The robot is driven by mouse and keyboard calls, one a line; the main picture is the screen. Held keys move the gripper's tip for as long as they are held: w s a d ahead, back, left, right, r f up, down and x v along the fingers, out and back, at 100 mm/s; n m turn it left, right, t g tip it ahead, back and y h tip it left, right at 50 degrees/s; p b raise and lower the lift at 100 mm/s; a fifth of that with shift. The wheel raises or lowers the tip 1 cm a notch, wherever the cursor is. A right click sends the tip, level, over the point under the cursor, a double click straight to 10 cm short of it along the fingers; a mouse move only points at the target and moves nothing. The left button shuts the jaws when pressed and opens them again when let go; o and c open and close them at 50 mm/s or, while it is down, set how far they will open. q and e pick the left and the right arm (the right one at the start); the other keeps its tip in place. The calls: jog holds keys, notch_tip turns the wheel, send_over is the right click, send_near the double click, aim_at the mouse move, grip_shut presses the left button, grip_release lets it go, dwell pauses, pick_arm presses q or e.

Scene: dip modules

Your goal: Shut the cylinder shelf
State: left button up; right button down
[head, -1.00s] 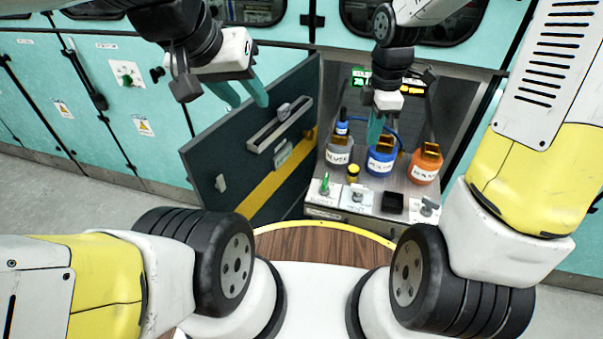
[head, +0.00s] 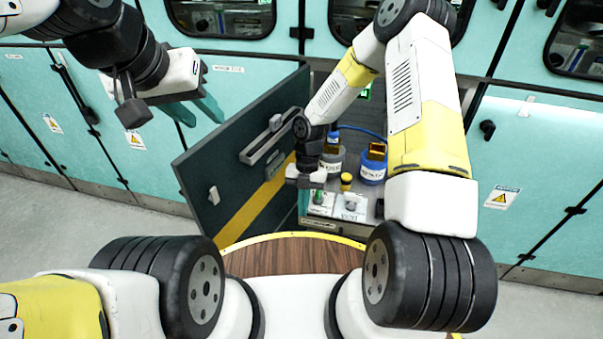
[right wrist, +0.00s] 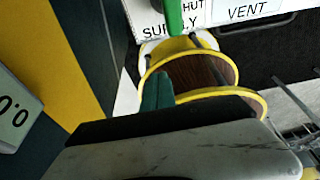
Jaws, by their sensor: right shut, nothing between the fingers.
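The cylinder shelf (head: 318,224) is an open compartment in the teal cabinet wall. Its dark door (head: 235,170), with a yellow stripe, stands swung out to the left. The door's inner face also shows at the left of the right wrist view (right wrist: 30,75). My left gripper (head: 195,112) is open and empty, in front of the closed cabinets, left of the door.
My right arm hides the shelf's right part. A round wooden tabletop (head: 290,256) with a yellow rim lies in front, below the door.

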jog(key=shift+w+d+f, duration=0.1)
jog(key=shift+w+f, duration=0.3)
jog(key=shift+f, duration=0.35)
jog(key=shift+w+d+f, duration=0.15)
jog(key=shift+w+f, duration=0.25)
jog(key=shift+f, duration=0.3)
jog(key=shift+w+d+f, duration=0.1)
jog(key=shift+w+f, duration=0.3)
jog(key=shift+f, duration=0.35)
